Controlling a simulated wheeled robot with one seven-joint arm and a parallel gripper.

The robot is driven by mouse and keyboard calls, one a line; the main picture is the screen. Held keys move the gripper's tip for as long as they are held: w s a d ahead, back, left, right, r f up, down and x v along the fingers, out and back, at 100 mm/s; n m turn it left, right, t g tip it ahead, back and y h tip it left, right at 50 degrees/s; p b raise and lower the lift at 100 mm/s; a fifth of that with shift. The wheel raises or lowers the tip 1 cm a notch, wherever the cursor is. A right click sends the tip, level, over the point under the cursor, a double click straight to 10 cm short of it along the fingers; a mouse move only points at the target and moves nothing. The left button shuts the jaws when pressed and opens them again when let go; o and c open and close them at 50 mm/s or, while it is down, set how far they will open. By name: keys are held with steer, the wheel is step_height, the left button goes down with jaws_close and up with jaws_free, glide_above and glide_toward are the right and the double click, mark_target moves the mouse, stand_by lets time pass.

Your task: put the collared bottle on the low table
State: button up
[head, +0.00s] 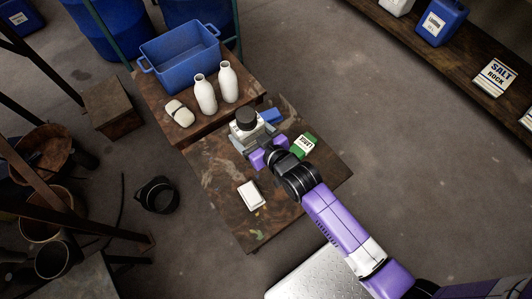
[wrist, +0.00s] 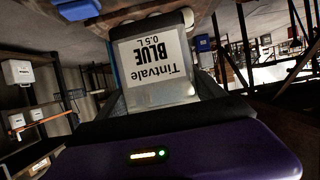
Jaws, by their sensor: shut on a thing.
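My gripper (head: 250,137) is shut on a pale bottle with a wide black cap (head: 246,119). In the wrist view the bottle (wrist: 155,65) sits between the fingers, its label upside down and reading "Tintvale BLUE 0.5 L". The bottle looks upright, near the seam between two wooden tables. I cannot tell whether it touches a surface. The nearer table (head: 225,200) carries a white box (head: 251,196) and a green-and-white box (head: 303,146). The farther table (head: 150,88) carries two white bottles (head: 205,94) (head: 228,82).
A small blue object (head: 270,116) lies close right of the held bottle. The nearer table's front and left are mostly clear. A black pot (head: 157,194) stands on the floor.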

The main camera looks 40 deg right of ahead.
steer(key=w+r+b, duration=0.3)
steer(key=w+b, duration=0.9)
steer(key=b, duration=0.2)
steer(key=f+b, duration=0.2)
steer(key=f, duration=0.4)
steer(key=f+b, duration=0.2)
steer(key=f, duration=0.5)
steer(key=f+b, duration=0.1)
steer(key=f, duration=0.6)
steer(key=shift+d+f+b, duration=0.1)
steer(key=shift+d+b, duration=0.2)
steer(key=shift+b, duration=0.1)
steer(key=shift+f, duration=0.15)
steer(key=o, duration=1.4)
